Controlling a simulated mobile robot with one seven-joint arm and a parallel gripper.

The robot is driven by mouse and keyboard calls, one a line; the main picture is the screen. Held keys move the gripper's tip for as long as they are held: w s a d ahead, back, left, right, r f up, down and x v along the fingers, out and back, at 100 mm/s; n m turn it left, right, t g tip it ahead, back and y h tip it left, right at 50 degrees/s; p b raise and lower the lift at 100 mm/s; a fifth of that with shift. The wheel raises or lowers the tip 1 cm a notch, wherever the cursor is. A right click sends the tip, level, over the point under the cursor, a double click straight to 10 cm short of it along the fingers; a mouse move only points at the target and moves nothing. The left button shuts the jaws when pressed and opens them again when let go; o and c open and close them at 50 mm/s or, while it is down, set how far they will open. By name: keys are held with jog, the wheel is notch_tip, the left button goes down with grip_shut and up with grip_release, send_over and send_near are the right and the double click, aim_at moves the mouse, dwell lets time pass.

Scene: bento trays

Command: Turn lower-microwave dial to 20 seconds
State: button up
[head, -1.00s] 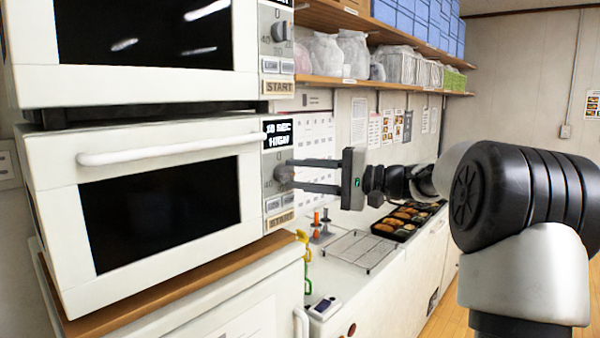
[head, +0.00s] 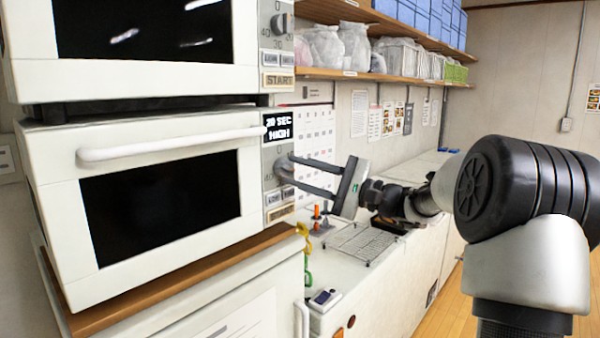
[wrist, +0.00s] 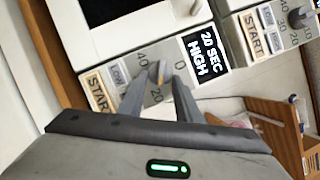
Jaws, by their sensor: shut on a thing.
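The lower white microwave (head: 60,155) is at the left in the head view, with its door closed. Its display (head: 277,128) shows clearly in the wrist view (wrist: 205,53) and reads 20 SEC HIGH. Its grey dial (head: 281,168) is below the display; in the wrist view the dial (wrist: 158,73) is partly hidden by the fingers. My gripper (head: 285,171) is shut on the dial and tilted, with one finger on each side of it. In the wrist view my gripper (wrist: 157,83) reaches up to the panel. The START button (head: 281,212) is below the dial.
A second microwave (head: 150,82) sits on top, its dial (head: 283,23) above my gripper. A shelf (head: 385,76) with bags and baskets runs along the wall. A wire rack (head: 365,243) lies on the white counter below my arm.

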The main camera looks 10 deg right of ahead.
dwell(0.3)
jog(key=o, duration=1.1)
jog(key=shift+c, duration=0.2)
jog(key=v, duration=1.7)
jog(key=shift+s+d+b, duration=0.15)
jog(key=shift+b, duration=0.2)
jog(key=shift+f, duration=0.1)
